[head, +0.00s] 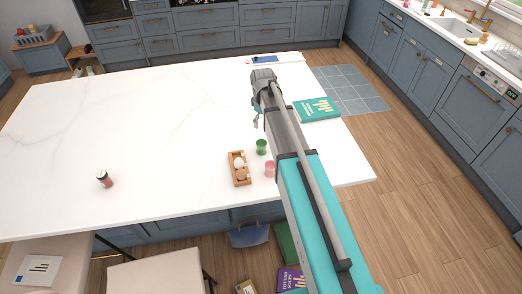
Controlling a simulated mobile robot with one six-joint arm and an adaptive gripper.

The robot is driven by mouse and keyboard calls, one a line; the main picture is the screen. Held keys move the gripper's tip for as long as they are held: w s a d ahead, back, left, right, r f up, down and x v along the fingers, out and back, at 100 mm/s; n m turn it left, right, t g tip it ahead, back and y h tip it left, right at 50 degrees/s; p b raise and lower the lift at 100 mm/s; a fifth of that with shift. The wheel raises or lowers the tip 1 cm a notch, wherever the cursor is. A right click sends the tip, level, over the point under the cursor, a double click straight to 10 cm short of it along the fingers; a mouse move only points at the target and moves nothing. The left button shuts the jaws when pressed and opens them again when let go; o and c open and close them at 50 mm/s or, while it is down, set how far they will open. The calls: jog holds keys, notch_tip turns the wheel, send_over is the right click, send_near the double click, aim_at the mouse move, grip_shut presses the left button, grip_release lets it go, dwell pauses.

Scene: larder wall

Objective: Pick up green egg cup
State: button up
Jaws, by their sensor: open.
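The green egg cup (262,147) stands on the white island worktop (150,130), close to the left side of my arm. My gripper (256,121) is above the worktop, farther back than the green egg cup and apart from it. Its jaws are small in the picture and partly hidden by my wrist; they are open, with nothing seen between them.
A wooden egg tray (247,181) with eggs stands left of a pink egg cup (270,169). A teal book (317,110) lies right of my arm. A small red jar (104,178) stands at the left. The worktop's middle is clear.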

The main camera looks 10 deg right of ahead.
jog(key=b, duration=0.8)
send_over(261, 143)
jog(key=s, duration=0.2)
jog(key=shift+w+f, duration=0.15)
jog(key=shift+f, duration=3.95)
jog(key=shift+f, duration=0.1)
jog(key=shift+a+f+b, duration=0.1)
jog(key=shift+f+b, duration=2.35)
jog(key=shift+f, duration=0.05)
jog(key=c, duration=1.2)
jog(key=shift+r, duration=0.25)
